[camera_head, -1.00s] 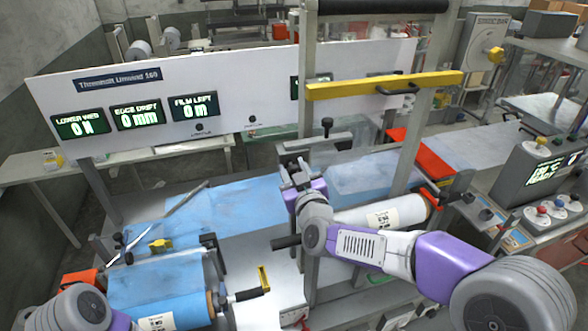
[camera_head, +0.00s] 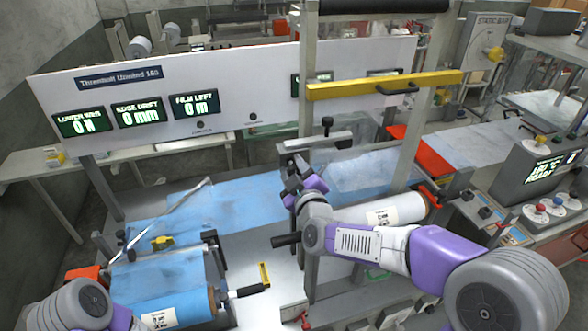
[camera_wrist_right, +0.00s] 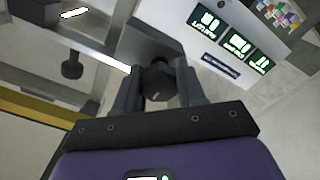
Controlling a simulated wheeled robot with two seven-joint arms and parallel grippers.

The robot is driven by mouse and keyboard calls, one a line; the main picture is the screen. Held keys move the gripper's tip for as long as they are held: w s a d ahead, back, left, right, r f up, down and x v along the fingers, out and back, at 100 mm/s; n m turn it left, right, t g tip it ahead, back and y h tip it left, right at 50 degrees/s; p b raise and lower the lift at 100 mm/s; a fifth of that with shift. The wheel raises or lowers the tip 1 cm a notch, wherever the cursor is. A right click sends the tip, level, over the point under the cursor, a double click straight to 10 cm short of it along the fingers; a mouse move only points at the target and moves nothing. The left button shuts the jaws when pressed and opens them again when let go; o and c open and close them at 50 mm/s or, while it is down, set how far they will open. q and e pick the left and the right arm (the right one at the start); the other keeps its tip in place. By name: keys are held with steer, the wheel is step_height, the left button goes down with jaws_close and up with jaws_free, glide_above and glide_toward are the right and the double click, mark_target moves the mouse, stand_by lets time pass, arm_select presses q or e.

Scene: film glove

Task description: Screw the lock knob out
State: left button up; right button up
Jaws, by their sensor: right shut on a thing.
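The lock knob (camera_wrist_right: 158,82) is a dark round knob against a grey plate, seen between the fingers of my right gripper in the right wrist view. My right gripper (camera_head: 290,178) is at the upright post in the middle of the machine and is shut on this knob. It fills the lower part of the right wrist view (camera_wrist_right: 158,90). The gripper hides most of the knob in the head view. Only a part of my left arm shows at the lower left; its gripper is out of the picture.
A yellow bar (camera_head: 385,85) crosses above the right arm. A white film roll (camera_head: 395,210) lies behind the forearm. A blue roll (camera_head: 165,290) is at the lower left, beside a crank handle (camera_head: 243,292). A display panel (camera_head: 230,95) stands behind.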

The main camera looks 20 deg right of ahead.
steer(key=o, duration=1.1)
steer(key=shift+c, duration=0.2)
steer(key=s, duration=0.7)
steer(key=shift+s+b, duration=0.3)
steer(key=shift+d, duration=0.1)
